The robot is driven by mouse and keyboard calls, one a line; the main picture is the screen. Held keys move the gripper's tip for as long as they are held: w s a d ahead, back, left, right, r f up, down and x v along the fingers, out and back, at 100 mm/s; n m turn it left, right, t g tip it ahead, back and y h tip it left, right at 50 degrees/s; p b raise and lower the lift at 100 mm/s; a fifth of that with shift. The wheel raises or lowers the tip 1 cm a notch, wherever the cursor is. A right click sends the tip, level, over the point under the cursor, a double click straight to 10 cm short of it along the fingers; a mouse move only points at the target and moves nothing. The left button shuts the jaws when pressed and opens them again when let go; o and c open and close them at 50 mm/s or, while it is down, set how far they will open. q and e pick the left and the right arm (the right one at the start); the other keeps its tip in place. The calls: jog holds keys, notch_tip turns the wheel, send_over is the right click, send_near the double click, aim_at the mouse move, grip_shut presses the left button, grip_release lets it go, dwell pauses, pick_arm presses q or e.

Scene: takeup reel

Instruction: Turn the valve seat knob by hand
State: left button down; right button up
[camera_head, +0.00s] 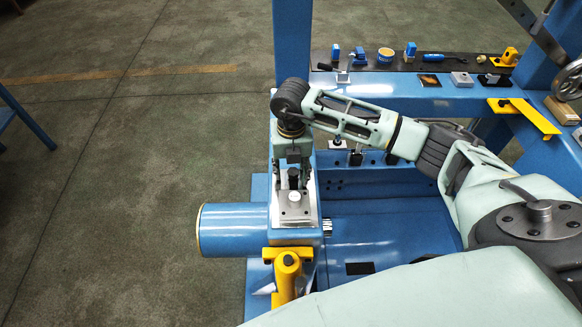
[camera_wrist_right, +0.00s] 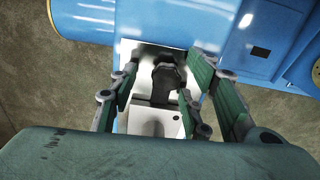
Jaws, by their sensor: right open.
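The valve seat knob is a dark, lobed knob (camera_wrist_right: 167,78) on a pale metal plate (camera_wrist_right: 130,62), seen in the right wrist view. In the head view a dark part of it (camera_head: 293,180) shows just beyond my right gripper, above the same plate (camera_head: 305,217). My right gripper (camera_wrist_right: 163,92) is open, with green-padded fingers on both sides of the knob. A gap shows on the right; whether the left finger touches is unclear. In the head view my right gripper (camera_head: 293,165) points down over the plate. My left gripper is not in view.
A blue cylinder (camera_head: 232,230) sticks out left of the plate. A yellow part (camera_head: 287,275) stands in front. A shelf (camera_head: 470,64) with small tools and a yellow tape roll (camera_head: 386,55) runs behind. A handwheel (camera_head: 568,80) is at far right. Open floor lies left.

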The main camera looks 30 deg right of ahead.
jog(key=shift+r, duration=0.1)
notch_tip(320, 180, up, 6)
jog(key=p, duration=0.4)
